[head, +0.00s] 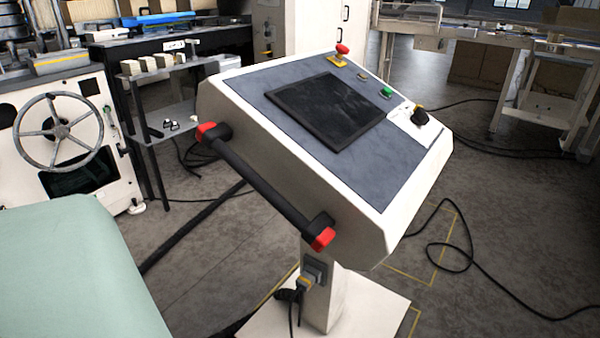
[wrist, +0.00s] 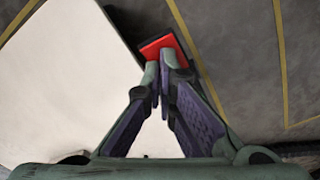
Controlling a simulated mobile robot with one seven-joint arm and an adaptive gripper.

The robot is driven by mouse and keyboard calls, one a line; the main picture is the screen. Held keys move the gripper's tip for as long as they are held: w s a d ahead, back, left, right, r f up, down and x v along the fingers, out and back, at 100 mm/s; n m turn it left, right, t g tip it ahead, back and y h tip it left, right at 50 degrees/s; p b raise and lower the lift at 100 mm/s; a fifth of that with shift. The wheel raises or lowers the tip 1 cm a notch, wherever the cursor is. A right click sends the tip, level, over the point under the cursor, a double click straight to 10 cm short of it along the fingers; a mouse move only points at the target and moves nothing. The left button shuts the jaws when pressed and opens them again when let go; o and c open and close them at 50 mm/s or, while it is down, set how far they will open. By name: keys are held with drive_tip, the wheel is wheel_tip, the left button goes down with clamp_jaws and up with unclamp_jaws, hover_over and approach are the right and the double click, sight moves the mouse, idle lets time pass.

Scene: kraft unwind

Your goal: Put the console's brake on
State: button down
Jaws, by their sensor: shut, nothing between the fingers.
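The console (head: 330,200) stands on a white column above a white base plate (head: 375,310). Its sloping top has a dark screen (head: 326,110), a red mushroom button (head: 342,49), a green button (head: 387,92) and a black knob (head: 419,117) on a white plate. A black bar with red ends (head: 265,185) runs along its near side. My gripper (wrist: 166,66) is shut and empty in the wrist view. Its tips are at a red, dark-edged part (wrist: 164,46) beside a white surface (wrist: 75,75); contact cannot be told. No part is plainly marked as the brake.
Black cables (head: 465,250) lie on the floor right of the console. A machine with a handwheel (head: 58,130) stands at the left, beside a dark bench (head: 175,45). Yellow lines (wrist: 282,60) mark the grey floor in the wrist view.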

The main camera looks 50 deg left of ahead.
drive_tip(key=shift+s+d+f, duration=0.2)
drive_tip(key=shift+s+f, duration=0.15)
drive_tip(key=shift+f, duration=0.35)
drive_tip(key=shift+s+d+f, duration=0.15)
drive_tip(key=shift+s+f, duration=0.2)
drive_tip(key=shift+f, duration=0.3)
drive_tip(key=r+p, duration=0.1)
drive_tip(key=p, duration=0.2)
drive_tip(key=shift+s+d+r+g, duration=0.1)
drive_tip(key=shift+r+g, duration=0.2)
drive_tip(key=shift+r, duration=0.1)
drive_tip(key=r+p, duration=0.4)
drive_tip(key=r, duration=0.1)
drive_tip(key=shift+w+p, duration=0.35)
drive_tip(key=shift+p, duration=0.05)
drive_tip(key=shift+w+a+r, duration=0.1)
drive_tip(key=shift+a, duration=0.1)
